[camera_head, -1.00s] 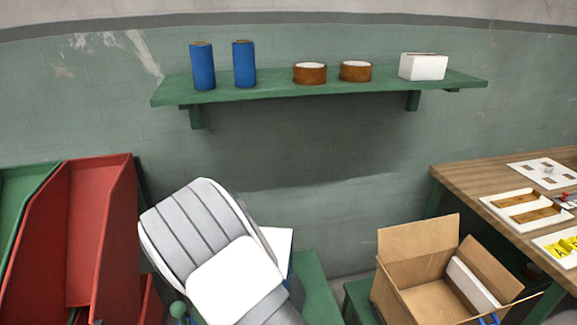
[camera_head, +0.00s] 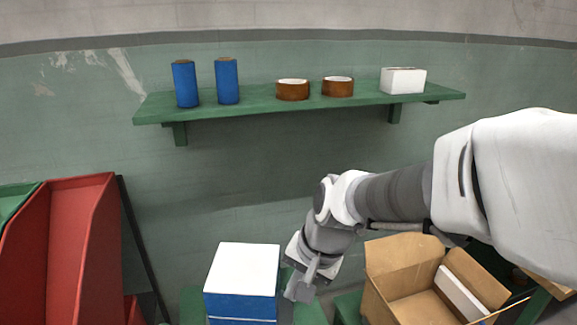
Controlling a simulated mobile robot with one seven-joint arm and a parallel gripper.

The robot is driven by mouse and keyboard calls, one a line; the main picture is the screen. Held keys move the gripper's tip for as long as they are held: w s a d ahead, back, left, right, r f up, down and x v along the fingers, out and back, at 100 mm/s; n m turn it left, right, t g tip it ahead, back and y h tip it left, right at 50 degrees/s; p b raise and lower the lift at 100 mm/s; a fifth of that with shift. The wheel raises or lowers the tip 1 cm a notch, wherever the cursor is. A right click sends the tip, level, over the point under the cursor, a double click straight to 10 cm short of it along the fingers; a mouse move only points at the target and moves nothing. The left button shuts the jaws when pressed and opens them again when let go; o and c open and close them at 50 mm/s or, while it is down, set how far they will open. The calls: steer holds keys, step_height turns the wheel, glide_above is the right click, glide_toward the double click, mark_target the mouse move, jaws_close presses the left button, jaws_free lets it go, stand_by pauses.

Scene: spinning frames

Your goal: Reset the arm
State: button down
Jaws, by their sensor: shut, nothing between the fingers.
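My gripper (camera_head: 302,290) is at the lower middle of the head view, at the end of my white and grey arm, which reaches in from the right edge. It points down and is shut, with nothing seen in it. It is just right of a blue box with a white top (camera_head: 243,268). I cannot tell whether it touches the box.
An open cardboard box (camera_head: 385,255) with a white item inside stands at the lower right, partly behind my arm. Red bins (camera_head: 85,240) stand at the left. A green wall shelf (camera_head: 265,104) holds two blue rolls (camera_head: 185,84), two brown tape rolls (camera_head: 292,90) and a white box (camera_head: 403,81).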

steer(key=s+d+r+n+t+h, duration=0.1)
steer(key=s+d+r+n, duration=0.1)
steer(key=s+d+r, duration=0.2)
steer(key=s+d+r+n+t+h, duration=0.2)
steer(key=s+d+r, duration=0.2)
steer(key=d, duration=0.5)
steer(key=shift+s+r+n, duration=0.3)
steer(key=shift+s, duration=0.8)
